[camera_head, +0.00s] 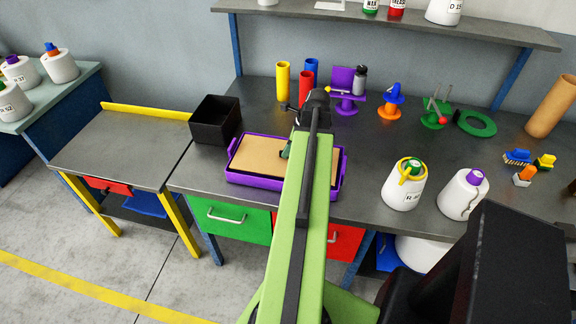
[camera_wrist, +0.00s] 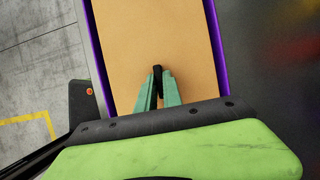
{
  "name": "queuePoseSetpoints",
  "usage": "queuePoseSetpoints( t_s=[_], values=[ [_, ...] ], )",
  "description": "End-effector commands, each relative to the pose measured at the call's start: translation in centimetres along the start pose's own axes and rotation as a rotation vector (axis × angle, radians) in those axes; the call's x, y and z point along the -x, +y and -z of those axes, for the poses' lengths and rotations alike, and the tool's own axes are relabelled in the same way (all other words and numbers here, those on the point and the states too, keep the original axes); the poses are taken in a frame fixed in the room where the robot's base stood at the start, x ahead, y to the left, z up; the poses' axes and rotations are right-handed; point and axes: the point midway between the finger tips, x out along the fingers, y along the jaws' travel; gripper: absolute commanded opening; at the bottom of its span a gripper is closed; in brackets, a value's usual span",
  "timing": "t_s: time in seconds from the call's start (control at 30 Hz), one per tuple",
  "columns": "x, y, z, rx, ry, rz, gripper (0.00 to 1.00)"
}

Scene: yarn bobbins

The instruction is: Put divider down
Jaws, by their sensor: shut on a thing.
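The divider (camera_head: 256,155) is a flat tan board within the rim of a purple tray (camera_head: 262,183) on the grey workbench. In the wrist view the divider (camera_wrist: 155,35) fills the space between the tray's purple edges (camera_wrist: 98,55). My gripper (camera_head: 287,150) is over the board. Its green fingers (camera_wrist: 158,85) are shut on a small black piece, seemingly the divider's tab, near the board's middle. I cannot tell whether the board rests on the tray or hangs slightly above it. My arm hides the tray's right part in the head view.
A black bin (camera_head: 215,122) stands left of the tray. Yellow (camera_head: 283,81), red and blue tubes stand behind. White jugs (camera_head: 404,188) stand to the right. A lower side table (camera_head: 125,148) at left is bare on top. A shelf (camera_head: 400,22) runs above the bench.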

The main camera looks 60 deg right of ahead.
Motion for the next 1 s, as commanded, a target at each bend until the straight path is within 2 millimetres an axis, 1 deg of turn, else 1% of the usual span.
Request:
queuePoseSetpoints(
  t_s=[0.03, 0.17, 0.2, 0.27, 0.4, 0.43, 0.67, 0.83, 0.87, 1.0],
  values=[
    [-1.4, 0.0, 0.6, 0.0, 0.0, 0.0, 0.0],
    [-1.1, 0.0, 0.4, 0.0, 0.0, 0.0, 0.0],
    [-1.3, 0.0, 0.5, 0.0, 0.0, 0.0, 0.0],
    [-2.1, 0.0, 0.8, 0.001, 0.0, 0.0, 0.0],
    [-4.4, 0.0, 1.8, 0.001, 0.0, 0.0, 0.0],
    [-4.7, 0.0, 1.9, 0.001, 0.0, 0.0, 0.0],
    [-4.4, 0.0, 1.8, 0.001, 0.0, 0.0, 0.0],
    [-4.9, 0.0, 1.9, 0.002, 0.0, -0.001, 0.0],
    [-4.7, 0.0, 1.9, 0.002, 0.0, -0.001, 0.14],
    [-4.7, 0.0, 1.8, 0.002, 0.0, -0.001, 0.32]
  ],
)
